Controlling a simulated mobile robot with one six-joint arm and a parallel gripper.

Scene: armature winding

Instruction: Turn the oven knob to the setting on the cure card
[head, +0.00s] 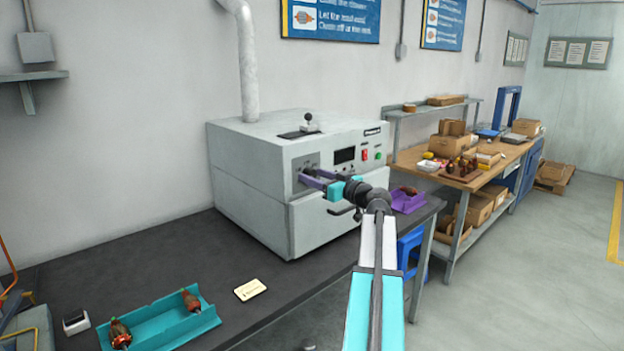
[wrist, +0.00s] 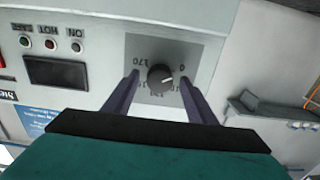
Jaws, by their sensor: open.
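The oven (head: 245,165) is a light grey box on the dark bench. Its black knob (wrist: 160,77) sits on a grey dial plate (wrist: 150,48) in the wrist view, with a white pointer line and numbers around it, one reading 170. My gripper (wrist: 157,80) is open, with one purple finger on each side of the knob; I cannot tell whether they touch it. In the head view my gripper (head: 308,178) is at the oven's front and hides the knob. A pale card (head: 250,290) lies on the bench, perhaps the cure card; its writing is too small to read.
A teal tray (head: 165,315) with two armatures lies on the bench at front left. A purple tray (head: 408,203) stands right of the oven. The oven's dark display (wrist: 56,72) and buttons are beside the dial. Bare bench lies in front of the oven.

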